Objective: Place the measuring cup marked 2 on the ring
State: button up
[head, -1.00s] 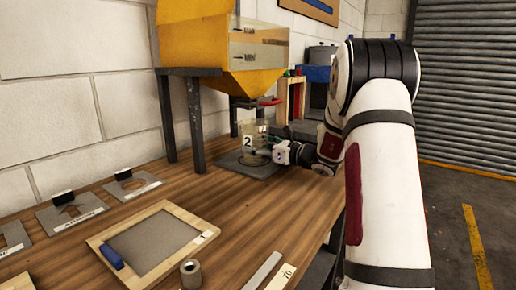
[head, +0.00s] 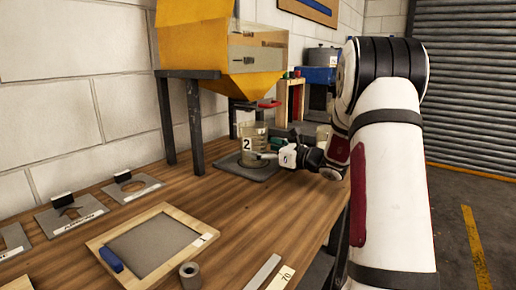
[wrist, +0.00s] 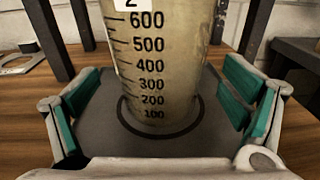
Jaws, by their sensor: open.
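The clear measuring cup marked 2 (head: 255,142) stands upright on a dark grey pad (head: 222,162) below the yellow hopper. In the wrist view the cup (wrist: 160,65) shows its graduations, and its base sits inside the dark ring (wrist: 201,112) on the pad. The ring shows around the base, with a slightly wider gap at the right. My gripper (head: 272,154) is at the right of the cup in the head view. In the wrist view my gripper (wrist: 155,105) is open, its green-padded fingers on either side of the cup with gaps between.
The yellow hopper (head: 200,40) with a red lever (head: 269,104) stands above the cup on dark legs (head: 195,125). A wood-framed tray (head: 170,215) and stencil plates (head: 133,187) lie nearer on the bench.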

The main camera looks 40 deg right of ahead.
jog(key=p+v, duration=0.1)
jog(key=v, duration=0.8)
jog(key=shift+s, duration=0.35)
